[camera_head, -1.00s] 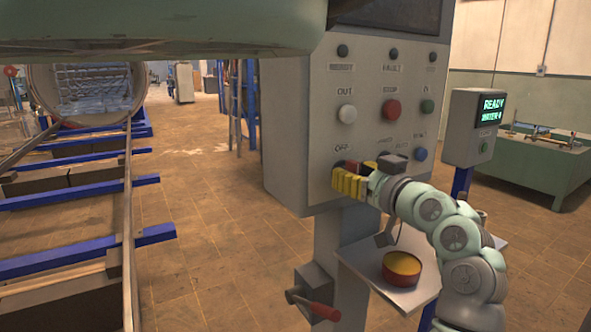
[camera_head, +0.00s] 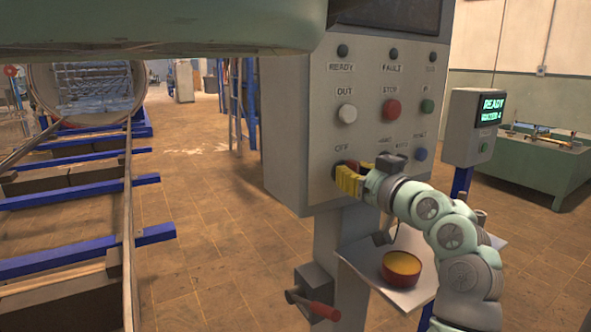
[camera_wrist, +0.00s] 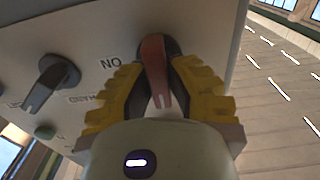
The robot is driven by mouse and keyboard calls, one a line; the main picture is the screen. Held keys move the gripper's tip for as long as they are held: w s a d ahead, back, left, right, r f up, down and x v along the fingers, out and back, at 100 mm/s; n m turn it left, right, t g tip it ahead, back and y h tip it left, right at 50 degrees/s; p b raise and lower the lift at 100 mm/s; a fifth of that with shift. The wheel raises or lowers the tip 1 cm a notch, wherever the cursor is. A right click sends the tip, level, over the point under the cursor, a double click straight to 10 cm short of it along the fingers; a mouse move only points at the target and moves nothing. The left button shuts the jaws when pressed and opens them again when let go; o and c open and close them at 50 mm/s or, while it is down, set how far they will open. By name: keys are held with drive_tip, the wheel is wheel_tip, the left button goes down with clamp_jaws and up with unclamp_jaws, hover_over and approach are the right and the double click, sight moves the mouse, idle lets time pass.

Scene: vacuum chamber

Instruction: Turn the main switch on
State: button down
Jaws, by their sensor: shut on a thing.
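The main switch (camera_wrist: 154,62) is a red handle on a dark round base on the grey panel. In the wrist view it stands between the yellow fingers of my gripper (camera_wrist: 157,78), which are shut on it from both sides. An upside-down "ON" label is left of it in that view. In the head view, my gripper (camera_head: 349,180) is at the panel's lower left, below the "OFF" label, and its fingers hide most of the switch.
A dark selector knob (camera_wrist: 50,84) sits beside the switch; it shows in the head view (camera_head: 391,160) too. Above are a white button (camera_head: 347,113) and a red button (camera_head: 392,108). A shelf with a red-and-yellow round object (camera_head: 402,268) lies below my arm.

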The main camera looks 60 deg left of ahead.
drive_tip(key=shift+m, duration=0.3)
drive_tip(key=m+p, duration=0.1)
drive_tip(key=m, duration=0.2)
drive_tip(key=shift+w+m, duration=0.15)
drive_tip(key=shift+m, duration=0.15)
drive_tip(key=m+p, duration=0.2)
drive_tip(key=m, duration=0.3)
drive_tip(key=shift+w, duration=0.1)
drive_tip(key=m+p, duration=0.3)
drive_tip(key=m, duration=0.2)
drive_tip(key=shift+f, duration=0.1)
drive_tip(key=shift+w+f+m+p, duration=0.1)
drive_tip(key=shift+f+m+p, duration=0.1)
drive_tip(key=shift+m+p, duration=1.35)
drive_tip(key=shift+f+m+b, duration=0.1)
drive_tip(key=shift+m+b, duration=0.2)
drive_tip(key=shift+m, duration=0.15)
drive_tip(key=c, duration=0.9)
unclamp_jaws()
drive_tip(key=shift+c, duration=0.2)
